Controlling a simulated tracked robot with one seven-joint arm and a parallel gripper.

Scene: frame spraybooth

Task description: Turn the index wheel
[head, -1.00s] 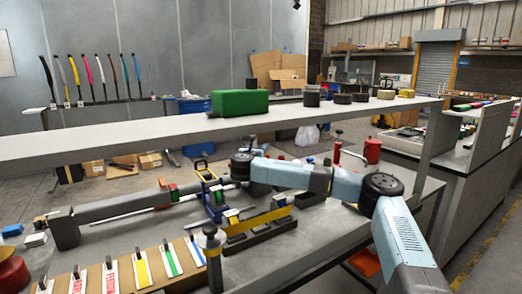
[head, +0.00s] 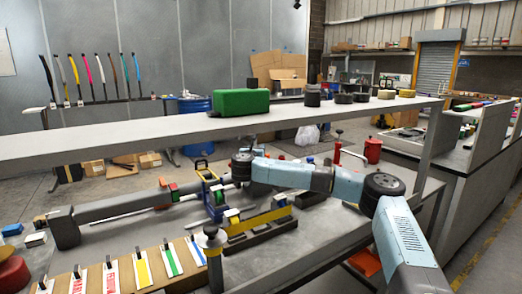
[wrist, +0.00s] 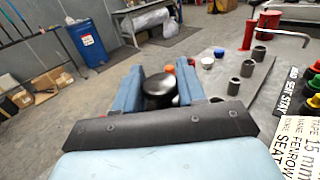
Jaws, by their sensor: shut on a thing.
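In the wrist view, my gripper (wrist: 161,78) has its two blue fingers on either side of a round black knob (wrist: 158,92) and is shut on it. Whether this knob belongs to the index wheel cannot be told, as the part below it is hidden by my gripper. In the head view, my arm reaches in from the right to the bench fixture (head: 214,197), with its blue body and yellow parts. My fingers are not clearly seen there. A grey tube (head: 120,207) runs left from the fixture to a grey block.
A long grey shelf (head: 110,140) crosses above the bench and carries a green box (head: 240,102) and several dark rolls. Striped cards (head: 142,268) stand at the front. Grey cups (wrist: 234,86) and a red canister (wrist: 268,20) are right of my gripper.

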